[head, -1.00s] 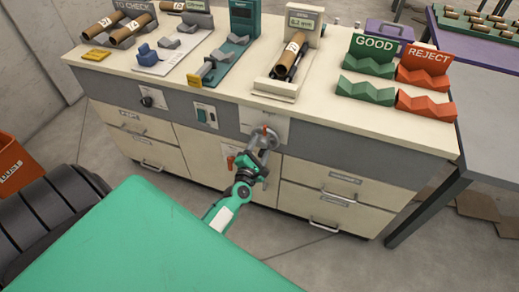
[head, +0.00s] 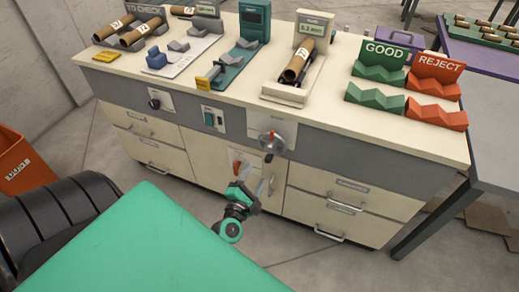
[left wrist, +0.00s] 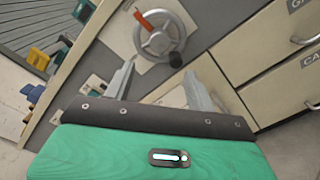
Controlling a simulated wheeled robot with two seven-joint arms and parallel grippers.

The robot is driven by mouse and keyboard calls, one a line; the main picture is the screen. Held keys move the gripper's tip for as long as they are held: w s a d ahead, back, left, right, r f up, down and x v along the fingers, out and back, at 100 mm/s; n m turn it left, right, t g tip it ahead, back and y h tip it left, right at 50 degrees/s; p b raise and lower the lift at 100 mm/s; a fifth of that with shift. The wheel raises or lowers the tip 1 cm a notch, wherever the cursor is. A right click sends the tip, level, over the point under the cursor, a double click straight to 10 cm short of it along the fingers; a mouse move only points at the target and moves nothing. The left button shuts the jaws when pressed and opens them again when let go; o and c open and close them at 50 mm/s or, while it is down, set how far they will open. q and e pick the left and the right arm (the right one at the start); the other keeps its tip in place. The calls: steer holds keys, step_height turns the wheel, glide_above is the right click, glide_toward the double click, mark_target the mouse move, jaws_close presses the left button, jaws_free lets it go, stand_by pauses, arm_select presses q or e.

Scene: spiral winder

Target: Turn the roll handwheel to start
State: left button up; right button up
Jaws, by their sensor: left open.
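The roll handwheel (head: 270,142) is a grey wheel on a light plate on the front of the bench. It has a dark knob at its lower edge, and an orange-red pointer shows at its upper part. In the left wrist view the handwheel (left wrist: 161,36) lies beyond the fingertips, with the knob at its lower right. My left gripper (head: 252,170) is open and empty, below the handwheel and apart from it. Its two grey fingers (left wrist: 160,82) stand wide apart in the left wrist view. My right gripper is not in view.
Drawers (head: 340,203) with bar handles flank the handwheel's panel below. A switch box (head: 213,119) and a dark knob (head: 154,103) sit to its left. Above, the bench top holds a gauge with a brown tube (head: 298,62) and green and red racks (head: 375,98).

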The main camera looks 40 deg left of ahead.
arm_select(q)
steer(key=shift+v, duration=1.55)
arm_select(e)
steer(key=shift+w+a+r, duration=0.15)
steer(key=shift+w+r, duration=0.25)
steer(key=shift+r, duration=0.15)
